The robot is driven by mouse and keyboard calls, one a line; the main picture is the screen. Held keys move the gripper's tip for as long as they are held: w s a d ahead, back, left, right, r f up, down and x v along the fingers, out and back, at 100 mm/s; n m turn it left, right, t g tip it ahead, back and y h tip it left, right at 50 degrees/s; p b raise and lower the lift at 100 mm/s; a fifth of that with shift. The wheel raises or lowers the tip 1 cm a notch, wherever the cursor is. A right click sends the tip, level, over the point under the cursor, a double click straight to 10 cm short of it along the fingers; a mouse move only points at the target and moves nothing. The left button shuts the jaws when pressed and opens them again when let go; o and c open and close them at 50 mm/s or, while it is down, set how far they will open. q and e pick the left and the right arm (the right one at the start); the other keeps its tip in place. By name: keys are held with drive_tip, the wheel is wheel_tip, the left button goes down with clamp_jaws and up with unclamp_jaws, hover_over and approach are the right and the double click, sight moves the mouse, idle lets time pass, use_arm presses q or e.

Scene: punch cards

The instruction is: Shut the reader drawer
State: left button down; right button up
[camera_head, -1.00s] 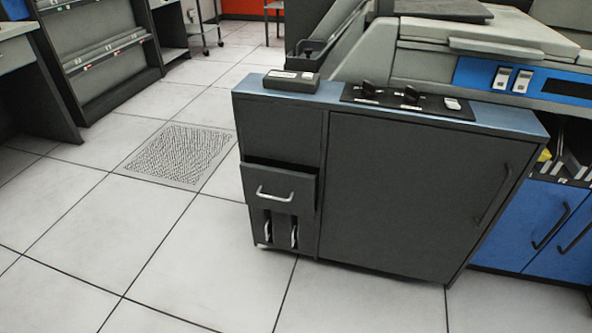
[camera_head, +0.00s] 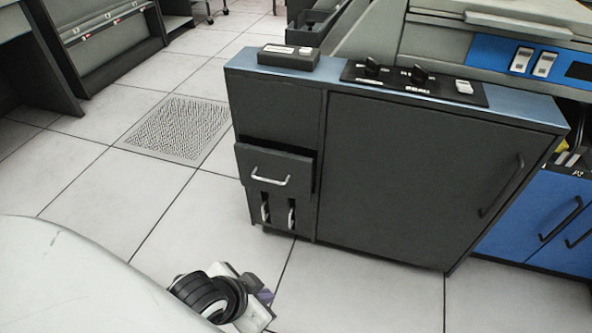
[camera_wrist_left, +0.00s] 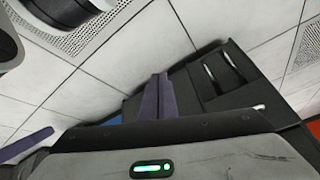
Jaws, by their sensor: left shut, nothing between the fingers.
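My left gripper (camera_head: 266,297) is low at the bottom of the head view, in front of the cabinet and apart from the drawer. In the left wrist view its purple fingers (camera_wrist_left: 158,97) are shut together with nothing between them. The drawer's handle shows partly there, at the right (camera_wrist_left: 259,107). My right gripper is not in view.
Below the drawer are two upright slots with silver handles (camera_head: 291,214). A small black box (camera_head: 288,57) and a switch panel (camera_head: 415,83) lie on the cabinet's top. Blue cabinet doors (camera_head: 545,215) stand at the right. The tiled floor on the left is clear around a perforated tile (camera_head: 180,128).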

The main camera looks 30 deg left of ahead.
sight(294, 161)
use_arm(q)
drive_tip(key=w+a+r+m+t+y, duration=0.2)
drive_tip(key=w+a+m+y, duration=0.25)
drive_tip(key=a, duration=0.35)
drive_tip(key=w+a+r+m+t+y, duration=0.25)
drive_tip(key=a+m+y, duration=0.25)
drive_tip(key=a, duration=0.4)
drive_tip(key=w+d+m+t+h, duration=0.5)
drive_tip(key=w+d+m+t, duration=0.35)
drive_tip(key=m, duration=1.25)
drive_tip(key=shift+g, duration=0.5)
drive_tip(key=b+x, duration=0.1)
drive_tip(key=x, duration=1.2)
drive_tip(key=shift+s+a+f+b, duration=0.1)
drive_tip(key=shift+f+b, duration=0.05)
drive_tip(key=shift+b, duration=0.25)
drive_tip(key=shift+w+a, duration=0.1)
drive_tip(key=shift+w, duration=0.35)
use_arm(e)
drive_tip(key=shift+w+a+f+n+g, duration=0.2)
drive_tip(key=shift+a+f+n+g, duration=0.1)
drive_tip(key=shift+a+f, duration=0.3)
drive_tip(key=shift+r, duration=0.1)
